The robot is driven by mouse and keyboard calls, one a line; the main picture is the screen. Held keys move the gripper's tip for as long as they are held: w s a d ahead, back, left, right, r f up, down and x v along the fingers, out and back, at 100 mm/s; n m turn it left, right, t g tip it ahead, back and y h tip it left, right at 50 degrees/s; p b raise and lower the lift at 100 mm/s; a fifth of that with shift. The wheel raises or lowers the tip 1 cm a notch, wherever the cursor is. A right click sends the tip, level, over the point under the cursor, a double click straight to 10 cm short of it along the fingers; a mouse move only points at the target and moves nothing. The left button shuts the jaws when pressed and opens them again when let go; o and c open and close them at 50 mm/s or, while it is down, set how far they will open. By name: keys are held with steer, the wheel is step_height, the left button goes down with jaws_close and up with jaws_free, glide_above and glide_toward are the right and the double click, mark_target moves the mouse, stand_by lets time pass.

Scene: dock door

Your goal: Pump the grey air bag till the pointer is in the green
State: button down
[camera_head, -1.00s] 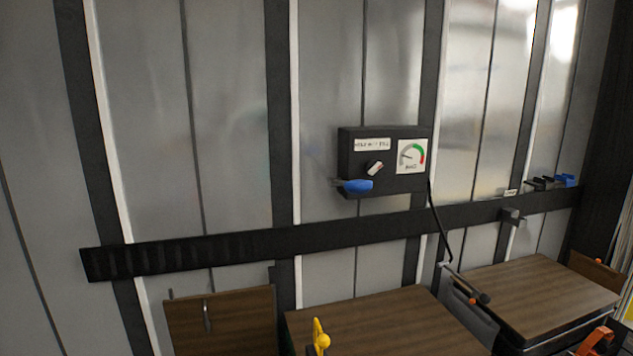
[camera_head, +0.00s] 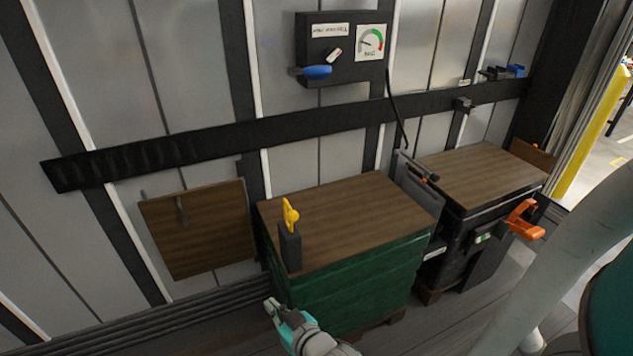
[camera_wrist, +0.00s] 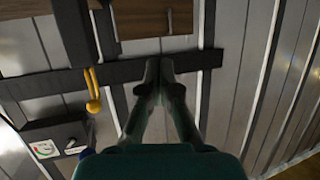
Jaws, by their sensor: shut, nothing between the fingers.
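A black pump box (camera_head: 345,70) hangs on the wall. It has a label, a small knob (camera_head: 334,55), a blue handle (camera_head: 317,71) at its lower left and a round gauge (camera_head: 369,43). The gauge's pointer appears to lean left, outside the green arc. A dark hose runs down from the box towards a grey flat shape, likely the air bag (camera_head: 418,193), between the two loads. My gripper (camera_head: 271,305) is shut and empty, low in front of the green load, apart from the box. Its fingers also show in the wrist view (camera_wrist: 160,68), with the box (camera_wrist: 50,140) at lower left.
A green wrapped load (camera_head: 350,265) with a wooden top carries an upright yellow handle (camera_head: 290,214). A black load (camera_head: 470,225) with an orange handle (camera_head: 524,219) stands right. A dark rail (camera_head: 280,130) crosses the wall below the box. A brown board (camera_head: 197,230) is at left.

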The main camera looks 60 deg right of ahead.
steer(key=w+d+r+m+g+h, duration=0.1)
steer(key=w+d+r, duration=0.6)
steer(key=d+r, duration=0.35)
steer(key=w+d+r+h, duration=0.1)
steer(key=w+d+r, duration=0.7)
steer(key=d+r, duration=0.25)
steer(key=s+d+r, duration=0.2)
steer(key=d+r, duration=0.2)
steer(key=r, duration=0.6)
steer(key=s+d+r+g+h, duration=0.1)
steer(key=s+d+r, duration=0.2)
steer(key=r, duration=0.8)
steer(key=s+d+r, duration=0.3)
steer(key=d+r, duration=0.2)
steer(key=r, duration=0.5)
steer(key=shift+r+m+h, duration=0.4)
steer(key=shift+w+d+f, duration=0.1)
